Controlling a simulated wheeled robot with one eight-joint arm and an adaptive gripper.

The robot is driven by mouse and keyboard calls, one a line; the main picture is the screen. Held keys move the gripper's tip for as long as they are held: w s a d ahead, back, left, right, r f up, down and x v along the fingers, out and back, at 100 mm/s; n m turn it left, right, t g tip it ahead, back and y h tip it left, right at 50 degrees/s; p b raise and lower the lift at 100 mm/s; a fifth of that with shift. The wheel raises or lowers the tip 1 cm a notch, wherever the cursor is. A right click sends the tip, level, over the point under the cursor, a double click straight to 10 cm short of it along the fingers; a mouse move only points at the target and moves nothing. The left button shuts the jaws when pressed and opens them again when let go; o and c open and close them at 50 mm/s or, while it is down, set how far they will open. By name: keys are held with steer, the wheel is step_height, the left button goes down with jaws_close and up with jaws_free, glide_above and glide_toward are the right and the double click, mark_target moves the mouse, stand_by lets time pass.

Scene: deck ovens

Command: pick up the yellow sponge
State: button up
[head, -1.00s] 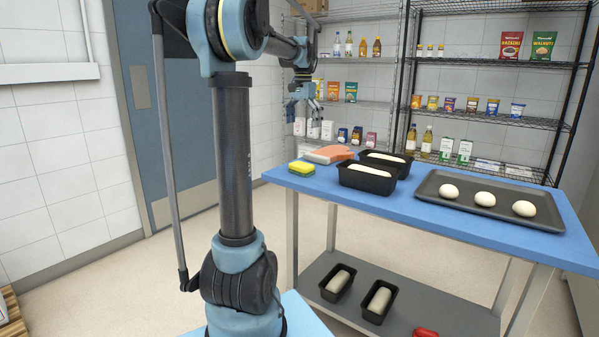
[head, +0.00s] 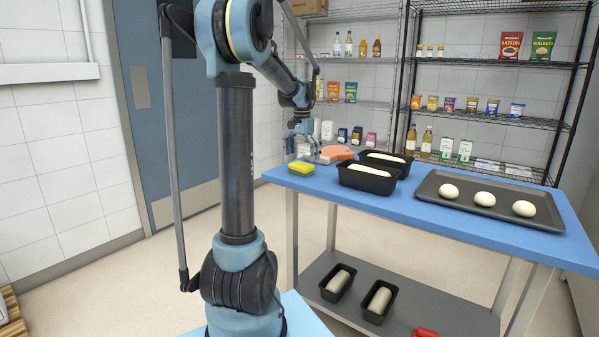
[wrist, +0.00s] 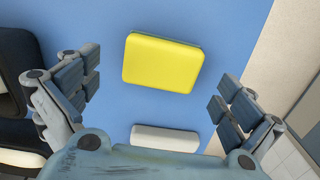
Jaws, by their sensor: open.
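The yellow sponge (head: 301,169) lies flat on the blue table top near its left corner. Its sides look green in the head view. The wrist view shows its yellow top face (wrist: 162,62) slightly turned, with nothing covering it. My gripper (wrist: 156,85) is open and empty, with one finger out to each side of the sponge's place in the picture. In the head view my gripper (head: 303,150) hangs just above and behind the sponge, apart from it.
A pale bar-like thing (wrist: 165,138) lies close to the sponge. An orange thing (head: 338,152) lies behind it. Black loaf tins (head: 367,179) with dough stand to the right, then a dark tray (head: 455,200) with dough balls. The blue table (head: 400,213) is bare in front.

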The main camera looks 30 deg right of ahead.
mark_target(301, 164)
steer(key=shift+w+a+f, duration=0.1)
steer(key=shift+w+f, duration=0.05)
steer(key=shift+f, duration=1.9)
steer(key=c, duration=1)
